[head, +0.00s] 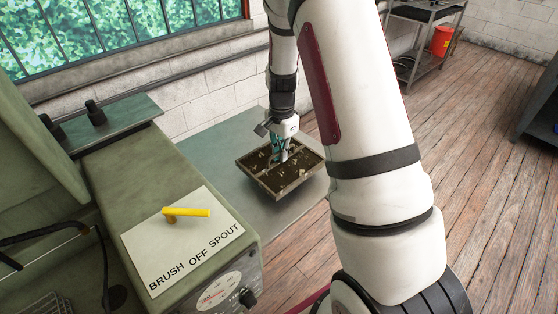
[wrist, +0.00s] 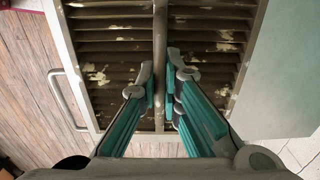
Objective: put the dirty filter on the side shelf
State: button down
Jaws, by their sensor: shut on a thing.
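The dirty filter (head: 303,166) is a shallow rectangular frame with dark brown slats and pale flecks. In the head view it is over the grey-green side shelf (head: 220,170), and its right corner reaches the shelf's outer edge. I cannot tell whether its underside touches the shelf. My gripper (head: 280,157) comes down from above at the filter's middle. In the wrist view my gripper (wrist: 160,88) has its teal fingers shut on the centre bar of the filter (wrist: 110,62). The filter's underside is hidden.
A green machine with a "BRUSH OFF SPOUT" label (head: 180,250) and yellow handle (head: 188,212) stands at the left of the shelf. A brick wall (head: 200,110) and window (head: 120,35) are behind. A metal cart (head: 425,15) and red bucket (head: 441,41) stand far right on open wood floor.

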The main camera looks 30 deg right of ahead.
jog(key=shift+f, duration=1.9)
jog(key=shift+f, duration=0.1)
jog(key=c, duration=1.8)
grip_release()
jog(key=shift+o, duration=0.2)
